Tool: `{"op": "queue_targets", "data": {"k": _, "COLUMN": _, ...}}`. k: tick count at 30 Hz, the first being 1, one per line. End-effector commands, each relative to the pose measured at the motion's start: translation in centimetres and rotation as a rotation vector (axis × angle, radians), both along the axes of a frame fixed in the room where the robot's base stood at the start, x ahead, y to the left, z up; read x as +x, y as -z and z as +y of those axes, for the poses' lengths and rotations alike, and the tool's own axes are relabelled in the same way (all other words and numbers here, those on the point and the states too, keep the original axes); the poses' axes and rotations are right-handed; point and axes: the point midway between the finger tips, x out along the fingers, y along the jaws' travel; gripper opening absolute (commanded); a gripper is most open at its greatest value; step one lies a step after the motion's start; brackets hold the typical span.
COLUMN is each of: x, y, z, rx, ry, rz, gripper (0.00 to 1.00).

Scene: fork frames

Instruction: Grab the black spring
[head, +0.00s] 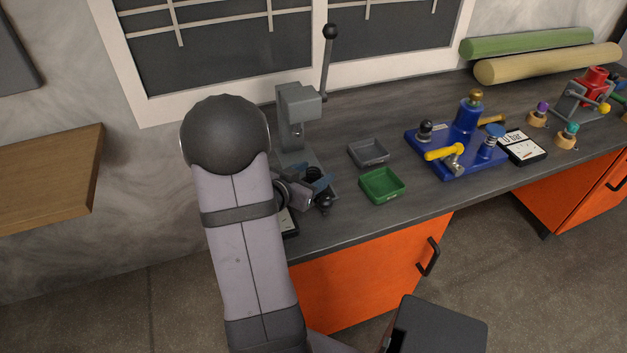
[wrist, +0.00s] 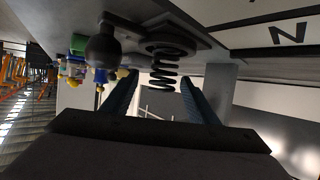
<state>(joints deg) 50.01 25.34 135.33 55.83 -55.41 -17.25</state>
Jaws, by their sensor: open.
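The black spring (wrist: 165,65) shows as an open coil in the wrist view, standing on a dark plate that appears at the top of that picture. In the head view the spring (head: 315,173) is small and partly hidden by my gripper (head: 318,186). In the wrist view my gripper (wrist: 158,82) is open, with its two blue fingers on either side of the coil's free end. The spring lies between the fingertips in the picture. No contact shows, and I cannot tell how deep it sits between them.
A black ball knob (wrist: 103,48) stands close beside the spring. A grey press (head: 297,112) with an upright lever rises behind my gripper. A grey tray (head: 368,153) and a green tray (head: 382,187) are to the right, then a blue fixture (head: 433,158). The worktop's front edge is near.

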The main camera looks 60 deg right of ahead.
Motion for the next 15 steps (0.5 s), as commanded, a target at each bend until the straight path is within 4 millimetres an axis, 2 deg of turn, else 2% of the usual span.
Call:
{"op": "queue_targets", "data": {"k": 9, "x": -0.3, "y": 1.5, "z": -3.5, "rx": 0.0, "ry": 0.003, "rz": 0.0, "gripper": 0.54}}
{"op": "queue_targets", "data": {"k": 15, "x": -0.3, "y": 1.9, "z": -4.4, "rx": 0.001, "ry": 0.0, "rz": 0.0, "gripper": 0.54}}
